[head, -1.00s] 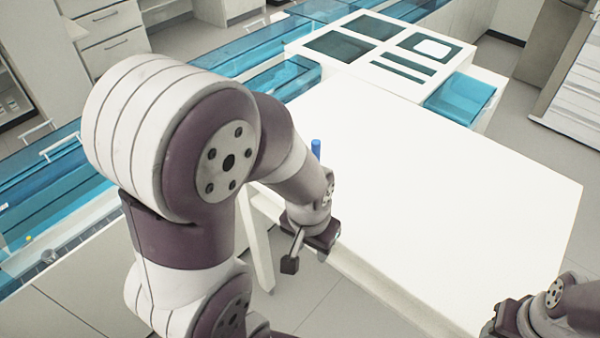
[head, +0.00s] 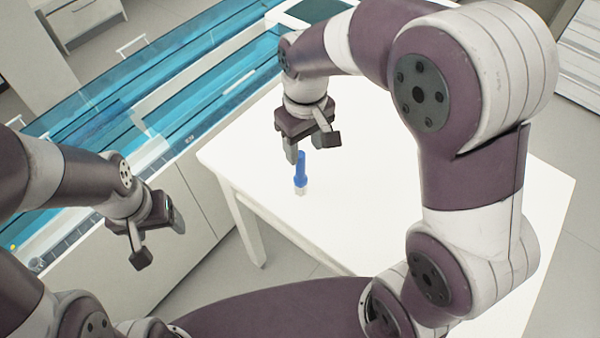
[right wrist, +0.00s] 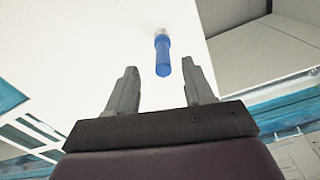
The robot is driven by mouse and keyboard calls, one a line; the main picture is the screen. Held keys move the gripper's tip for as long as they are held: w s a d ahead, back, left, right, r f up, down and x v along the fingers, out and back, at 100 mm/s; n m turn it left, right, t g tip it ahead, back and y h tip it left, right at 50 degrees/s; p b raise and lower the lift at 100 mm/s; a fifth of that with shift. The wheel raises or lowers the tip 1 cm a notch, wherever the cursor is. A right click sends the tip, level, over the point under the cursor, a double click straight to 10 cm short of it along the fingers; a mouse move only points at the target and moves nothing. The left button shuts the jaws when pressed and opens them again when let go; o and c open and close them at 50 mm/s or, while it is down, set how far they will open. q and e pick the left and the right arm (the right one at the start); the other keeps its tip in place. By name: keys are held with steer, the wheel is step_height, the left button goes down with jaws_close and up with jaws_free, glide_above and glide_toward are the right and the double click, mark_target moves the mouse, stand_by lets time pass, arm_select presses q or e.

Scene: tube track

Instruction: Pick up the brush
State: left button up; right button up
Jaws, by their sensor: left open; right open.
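The brush (head: 300,175) has a blue handle and a pale end. My right gripper (head: 310,150) is open and empty, close to the brush in the head view. In the right wrist view the brush (right wrist: 162,55) shows beyond the open fingers (right wrist: 160,88), roughly in line with the gap between them and not gripped. My left gripper (head: 160,243) is open and empty, left of the table and away from the brush.
The white table (head: 250,165) is otherwise bare around the brush. A long blue-and-white track (head: 200,70) runs behind it, beside a grey cabinet front (head: 180,250). My right arm hides much of the table's right part.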

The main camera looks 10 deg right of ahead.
mark_target(300, 154)
steer(key=f, duration=0.2)
steer(key=w+f+p, duration=0.1)
steer(key=f, duration=0.1)
steer(key=a+f, duration=0.1)
steer(key=f, duration=0.1)
steer(key=shift+w+f, duration=0.15)
steer(key=shift+w, duration=0.15)
steer(key=shift+s+d, duration=0.2)
steer(key=shift+s, duration=0.5)
steer(key=shift+c, duration=0.6)
steer(key=c, duration=0.5)
steer(key=shift+w+a, duration=0.1)
steer(key=shift+w, duration=0.25)
jaws_close()
arm_select(q)
steer(key=shift+w+a+r, duration=0.1)
steer(key=shift+a+r, duration=0.05)
steer(key=shift+r, duration=0.25)
steer(key=shift+w+a+r, duration=0.1)
steer(key=shift+a+r, duration=0.05)
steer(key=shift+r, duration=0.25)
